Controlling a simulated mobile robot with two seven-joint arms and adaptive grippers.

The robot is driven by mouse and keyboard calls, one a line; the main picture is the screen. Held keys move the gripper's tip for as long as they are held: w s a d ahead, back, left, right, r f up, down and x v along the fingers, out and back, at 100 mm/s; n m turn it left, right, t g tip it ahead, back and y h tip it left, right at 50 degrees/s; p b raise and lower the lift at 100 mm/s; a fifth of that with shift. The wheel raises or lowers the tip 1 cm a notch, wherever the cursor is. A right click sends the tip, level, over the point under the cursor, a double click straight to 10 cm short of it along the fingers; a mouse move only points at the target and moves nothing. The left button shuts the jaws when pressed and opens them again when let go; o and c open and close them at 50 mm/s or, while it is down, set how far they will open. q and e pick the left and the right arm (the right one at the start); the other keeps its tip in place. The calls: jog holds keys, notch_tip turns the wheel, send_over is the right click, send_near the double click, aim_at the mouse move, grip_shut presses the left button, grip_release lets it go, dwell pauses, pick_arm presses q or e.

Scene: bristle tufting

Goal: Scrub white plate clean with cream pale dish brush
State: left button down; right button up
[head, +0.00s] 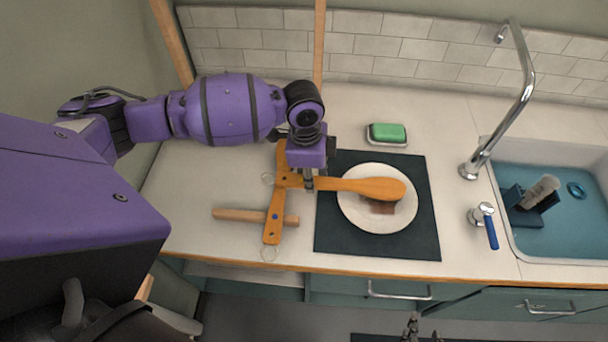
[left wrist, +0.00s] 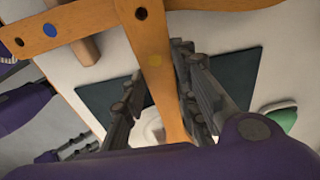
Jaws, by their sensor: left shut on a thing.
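The dish brush (head: 378,188) is orange wood with a long handle, and a pale yellow dot marks the handle in the left wrist view (left wrist: 158,90). My left gripper (head: 308,182) is shut on its handle; its fingers flank the handle in the left wrist view (left wrist: 163,98). The brush head lies over the white plate (head: 362,219). A brown stain (head: 380,208) shows on the plate below the head. My right gripper (head: 412,325) is at the bottom edge, away from the counter; its opening is unclear.
The plate lies on a dark mat (head: 340,242). A wooden bar with coloured dots (head: 272,230) and a dowel (head: 235,214) lie left. A green sponge (head: 388,132) sits behind. The tap (head: 500,125) and sink (head: 520,240) are right.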

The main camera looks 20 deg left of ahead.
dwell(0.3)
pick_arm(q)
jog(key=shift+s+a, duration=0.3)
jog(key=shift+a, duration=0.65)
jog(key=shift+s+a+f, duration=0.1)
jog(key=shift+a+f, duration=0.05)
jog(key=shift+a, duration=0.05)
pick_arm(e)
jog(key=shift+w+r, duration=0.35)
jog(key=shift+r, duration=0.15)
pick_arm(q)
jog(key=shift+s+d, duration=0.1)
jog(key=shift+s+d+p, duration=0.15)
jog(key=shift+d+p, duration=0.3)
jog(key=shift+s+d, duration=0.2)
jog(key=shift+d, duration=0.75)
pick_arm(e)
jog(key=shift+w+r+t, duration=0.3)
jog(key=shift+w+r, duration=0.3)
jog(key=shift+r, duration=0.2)
pick_arm(q)
jog(key=shift+a+r, duration=0.1)
jog(key=shift+r, duration=0.1)
